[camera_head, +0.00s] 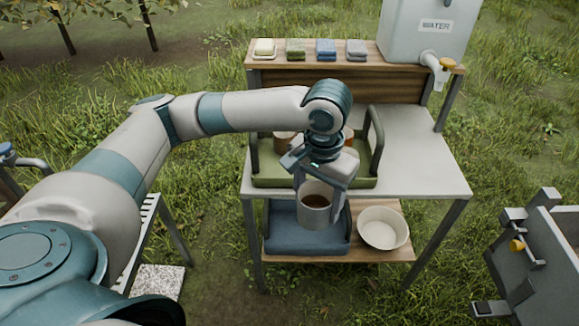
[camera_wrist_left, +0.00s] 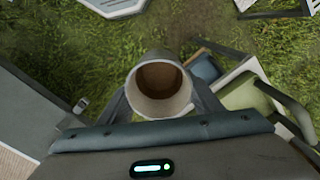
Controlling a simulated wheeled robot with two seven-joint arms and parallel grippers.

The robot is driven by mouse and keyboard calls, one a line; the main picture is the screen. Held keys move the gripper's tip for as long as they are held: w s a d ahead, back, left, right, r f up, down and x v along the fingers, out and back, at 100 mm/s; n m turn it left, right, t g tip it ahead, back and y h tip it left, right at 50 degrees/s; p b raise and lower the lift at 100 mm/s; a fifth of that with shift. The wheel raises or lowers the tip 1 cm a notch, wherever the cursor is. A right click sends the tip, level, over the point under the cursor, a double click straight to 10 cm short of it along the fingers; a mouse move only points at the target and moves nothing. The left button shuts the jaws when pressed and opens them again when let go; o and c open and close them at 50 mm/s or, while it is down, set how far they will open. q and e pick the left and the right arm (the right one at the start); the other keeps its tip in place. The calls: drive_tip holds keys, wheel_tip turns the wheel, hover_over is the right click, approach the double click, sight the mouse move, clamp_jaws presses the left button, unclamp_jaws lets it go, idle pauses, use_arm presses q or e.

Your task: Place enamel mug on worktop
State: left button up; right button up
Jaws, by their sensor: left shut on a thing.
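The enamel mug (camera_head: 315,208) is pale with a brown inside. It is upright in my left gripper (camera_head: 322,186), in front of the worktop's front edge and above the lower shelf. In the left wrist view the mug (camera_wrist_left: 160,88) sits between the two fingers of my left gripper (camera_wrist_left: 160,100), which is shut on it. The worktop (camera_head: 425,165) is a light grey table top, with bare room at its right. My right gripper is not in view.
A green tray (camera_head: 270,178) with a tall handle stands on the worktop's left and holds brownish items. A blue bin (camera_head: 290,240) and a white bowl (camera_head: 382,228) are on the lower shelf. A water tank (camera_head: 425,30) and several folded cloths (camera_head: 326,50) stand on the back shelf.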

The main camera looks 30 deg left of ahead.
use_arm(q)
drive_tip(key=w+a+f+m, duration=0.2)
drive_tip(key=w+a+m, duration=0.1)
drive_tip(key=w, duration=0.4)
drive_tip(key=w+a+f+m, duration=0.1)
drive_tip(key=w+a+m, duration=0.2)
drive_tip(key=w, duration=0.5)
drive_tip(key=w+a+f+m, duration=0.2)
drive_tip(key=w+a+m, duration=0.2)
drive_tip(key=w, duration=0.3)
drive_tip(key=shift+w+f+m, duration=0.2)
drive_tip(key=shift+f+m, duration=0.1)
drive_tip(key=shift+m, duration=0.2)
drive_tip(key=a+f+p, duration=0.1)
drive_tip(key=a+f, duration=0.1)
drive_tip(key=a, duration=0.2)
drive_tip(key=s+a+f+p, duration=0.1)
drive_tip(key=a+f, duration=0.1)
drive_tip(key=a, duration=0.1)
drive_tip(key=a+f+p, duration=0.2)
drive_tip(key=a+f, duration=0.1)
drive_tip(key=a, duration=0.1)
drive_tip(key=shift+s+a, duration=0.15)
drive_tip(key=shift+a, duration=0.15)
